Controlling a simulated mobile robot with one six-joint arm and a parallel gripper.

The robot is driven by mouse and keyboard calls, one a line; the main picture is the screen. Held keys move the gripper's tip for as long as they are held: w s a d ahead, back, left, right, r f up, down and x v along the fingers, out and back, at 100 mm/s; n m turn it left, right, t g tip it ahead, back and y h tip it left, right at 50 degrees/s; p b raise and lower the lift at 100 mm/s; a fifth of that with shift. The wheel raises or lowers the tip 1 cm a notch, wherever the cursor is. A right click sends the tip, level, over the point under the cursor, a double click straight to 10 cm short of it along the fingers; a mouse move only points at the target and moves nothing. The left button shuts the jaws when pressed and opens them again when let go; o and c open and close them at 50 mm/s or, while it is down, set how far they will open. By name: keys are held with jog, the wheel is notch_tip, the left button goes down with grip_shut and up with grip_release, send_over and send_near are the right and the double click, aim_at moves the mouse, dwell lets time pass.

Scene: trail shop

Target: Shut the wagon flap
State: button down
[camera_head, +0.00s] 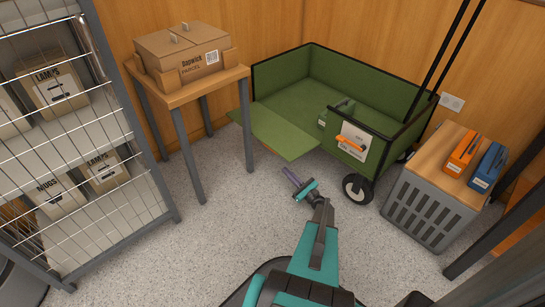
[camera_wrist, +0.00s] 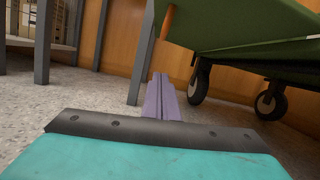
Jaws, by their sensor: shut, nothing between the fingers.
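The green wagon (camera_head: 365,88) stands against the wooden wall. Its flap (camera_head: 277,132) is folded down and sticks out level towards the left front, so that side of the wagon is open. In the wrist view the flap's underside (camera_wrist: 235,22) is at the upper right. A small orange-brown piece (camera_wrist: 167,22) shows below its edge. My gripper (camera_head: 287,171) has its lavender fingers shut and empty. It is low over the floor, just in front of the flap and apart from it. The fingers also show in the wrist view (camera_wrist: 160,82), pointing ahead below the flap's height.
A wooden table (camera_head: 196,89) with a cardboard parcel (camera_head: 186,57) stands left of the flap, one leg close by. A wire-fronted shelf (camera_head: 85,150) fills the left. A grey crate (camera_head: 425,208) with orange and blue boxes stands at the right. The speckled floor between is clear.

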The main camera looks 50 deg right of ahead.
jog(key=shift+w, duration=0.15)
jog(key=w+r+b, duration=0.5)
jog(key=w+r, duration=0.1)
jog(key=w, duration=0.3)
jog(key=shift+w+r, duration=0.15)
jog(key=shift+w, duration=0.1)
dwell(0.4)
